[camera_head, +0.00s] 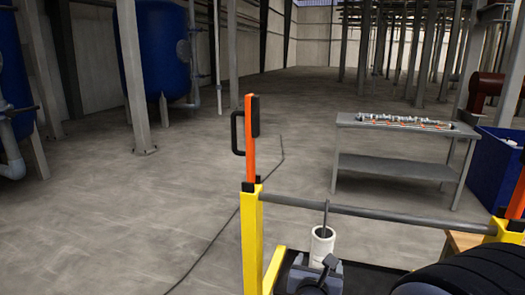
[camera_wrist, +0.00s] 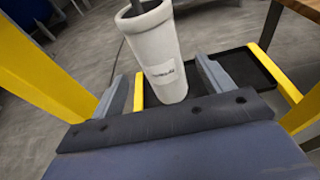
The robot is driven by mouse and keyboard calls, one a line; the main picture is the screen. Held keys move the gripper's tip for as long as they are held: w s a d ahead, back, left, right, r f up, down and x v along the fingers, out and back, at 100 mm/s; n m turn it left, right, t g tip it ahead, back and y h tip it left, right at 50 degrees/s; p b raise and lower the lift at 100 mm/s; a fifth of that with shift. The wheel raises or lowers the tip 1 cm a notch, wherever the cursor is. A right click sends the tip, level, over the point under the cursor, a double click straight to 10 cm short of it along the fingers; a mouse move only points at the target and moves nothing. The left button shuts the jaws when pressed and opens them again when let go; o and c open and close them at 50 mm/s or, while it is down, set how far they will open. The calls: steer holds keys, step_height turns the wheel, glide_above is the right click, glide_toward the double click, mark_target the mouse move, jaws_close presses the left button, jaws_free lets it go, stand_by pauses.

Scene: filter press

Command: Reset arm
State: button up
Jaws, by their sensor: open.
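My gripper (camera_head: 314,278) is low in the middle of the head view. In the wrist view, its two grey fingers (camera_wrist: 160,82) are spread apart. A white labelled cylinder (camera_wrist: 157,50) shows in the gap between the fingers, with a dark rod in its top. No clear contact with either finger shows, and I cannot tell how deep it sits between them. In the head view the same cylinder (camera_head: 321,246) stands upright just beyond my gripper, with its thin rod pointing up.
A black tray (camera_wrist: 246,66) with a yellow edge lies beside the cylinder. A grey metal table (camera_head: 400,165) with several small parts on top stands to the right, next to a blue bin (camera_head: 494,172). A dark cable crosses the otherwise open floor on the left. Blue tanks (camera_head: 154,45) stand behind.

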mark_target(322, 245)
steer(key=v, duration=0.5)
steer(key=x, duration=1)
steer(key=shift+d, duration=0.1)
steer(key=shift+w+r+p, duration=0.15)
steer(key=shift+r+p, duration=0.45)
steer(key=shift+w+r+p, duration=0.15)
steer(key=shift+r+p, duration=0.4)
steer(key=shift+p, duration=0.05)
step_height(322, 245, up, 2)
steer(key=shift+p, duration=1.25)
steer(key=s+a, duration=0.4)
steer(key=s, duration=0.9)
steer(key=shift+a, duration=0.1)
steer(key=shift+f, duration=0.15)
